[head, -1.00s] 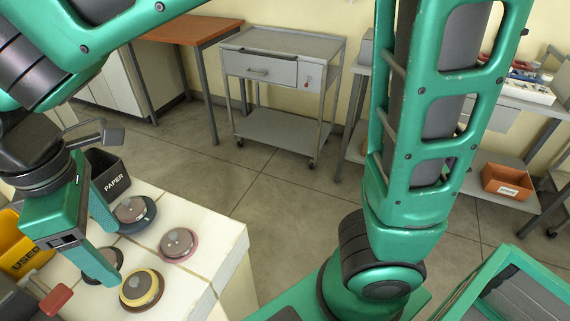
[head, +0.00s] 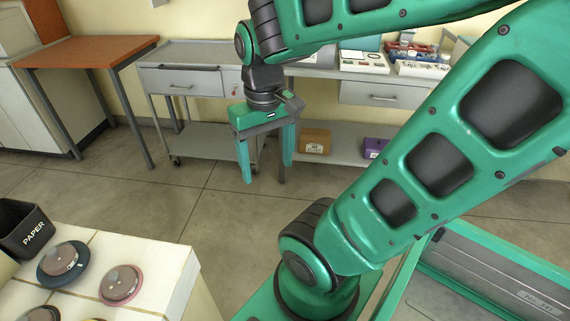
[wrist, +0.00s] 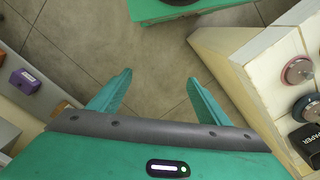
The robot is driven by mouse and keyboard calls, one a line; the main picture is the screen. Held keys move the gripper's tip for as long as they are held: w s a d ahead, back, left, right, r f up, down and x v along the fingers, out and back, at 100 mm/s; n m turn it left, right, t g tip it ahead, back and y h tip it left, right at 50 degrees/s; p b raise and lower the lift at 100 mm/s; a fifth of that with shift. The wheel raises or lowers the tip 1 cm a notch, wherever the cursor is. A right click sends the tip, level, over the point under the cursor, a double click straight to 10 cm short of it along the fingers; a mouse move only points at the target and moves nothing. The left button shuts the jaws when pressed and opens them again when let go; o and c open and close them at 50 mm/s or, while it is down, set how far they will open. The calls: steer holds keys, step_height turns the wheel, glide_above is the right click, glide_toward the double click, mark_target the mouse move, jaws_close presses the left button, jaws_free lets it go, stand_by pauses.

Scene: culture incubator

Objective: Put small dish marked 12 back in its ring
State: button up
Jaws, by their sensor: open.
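My gripper (head: 265,178) hangs open and empty over the floor, well right of the white worktop. In the wrist view its fingers (wrist: 160,84) are spread with only floor between them. Round dishes sit on the worktop: one in a dark blue ring (head: 62,264) and one in a pink ring (head: 120,284). Both also show at the right edge of the wrist view, pink (wrist: 298,70) and blue (wrist: 306,107). Two more dishes are cut off at the head view's bottom edge. No number is readable, so I cannot tell which dish is 12.
A black PAPER bin (head: 24,230) stands on the worktop (head: 172,270). A grey trolley (head: 180,82) and a shelf bench with an orange-brown box (head: 314,141) and a purple box (head: 375,147) stand behind my gripper. Open floor lies between the worktop and these.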

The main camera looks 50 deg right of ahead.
steer(key=s+d+m, duration=0.1)
steer(key=s, duration=0.1)
steer(key=s+d+f+m, duration=0.1)
steer(key=s+d, duration=0.1)
steer(key=shift+d+m, duration=0.15)
steer(key=shift+m, duration=0.15)
steer(key=shift+w+f, duration=0.25)
steer(key=shift+w, duration=0.3)
stand_by(1.7)
